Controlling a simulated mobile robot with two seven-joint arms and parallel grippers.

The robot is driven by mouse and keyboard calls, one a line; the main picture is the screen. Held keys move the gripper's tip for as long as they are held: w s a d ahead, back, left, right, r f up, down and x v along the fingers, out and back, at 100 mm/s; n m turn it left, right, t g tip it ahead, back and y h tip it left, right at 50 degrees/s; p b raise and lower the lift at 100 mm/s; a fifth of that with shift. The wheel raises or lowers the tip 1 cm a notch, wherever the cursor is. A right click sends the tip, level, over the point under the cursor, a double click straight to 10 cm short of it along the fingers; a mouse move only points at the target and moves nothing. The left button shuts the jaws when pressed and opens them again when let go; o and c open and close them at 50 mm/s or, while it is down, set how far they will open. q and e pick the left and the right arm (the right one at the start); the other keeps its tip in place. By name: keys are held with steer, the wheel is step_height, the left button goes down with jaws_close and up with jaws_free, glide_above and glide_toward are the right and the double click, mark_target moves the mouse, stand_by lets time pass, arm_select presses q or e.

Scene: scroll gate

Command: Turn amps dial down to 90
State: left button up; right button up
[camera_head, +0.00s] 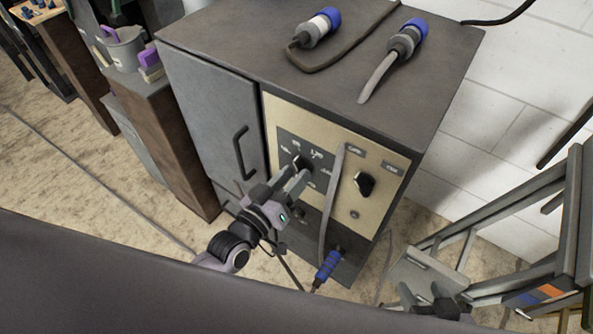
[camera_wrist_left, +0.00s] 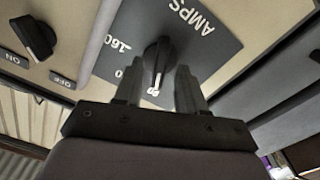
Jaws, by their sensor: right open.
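The machine (camera_head: 205,110) has a beige control panel (camera_head: 374,223) with a black amps dial (camera_head: 299,160) at its upper left. The dial also shows in the left wrist view (camera_wrist_left: 158,55), with a white line pointing at a small label that looks like 90. AMPS and 160 are printed beside it. My left gripper (camera_head: 303,172) is at the dial. My right gripper (camera_head: 424,294) is open, low at the right, partly hidden.
A second black knob (camera_head: 364,184) sits right of the dial; in the wrist view it is beside ON and OFF labels (camera_wrist_left: 37,38). A cable with a blue plug (camera_head: 329,264) hangs down the panel. Two blue-ended connectors (camera_head: 405,42) lie on top. A metal frame (camera_head: 500,215) stands right.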

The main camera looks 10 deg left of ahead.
arm_select(q)
steer(key=shift+v, duration=2.65)
steer(key=s+a+r+m+g+y+p, duration=0.2)
steer(key=s+a+g+p, duration=0.4)
steer(key=s+p, duration=0.5)
steer(key=a+m+y+p, duration=0.1)
steer(key=a+y, duration=0.1)
steer(key=shift+s+y, duration=0.3)
steer(key=shift+r, duration=0.15)
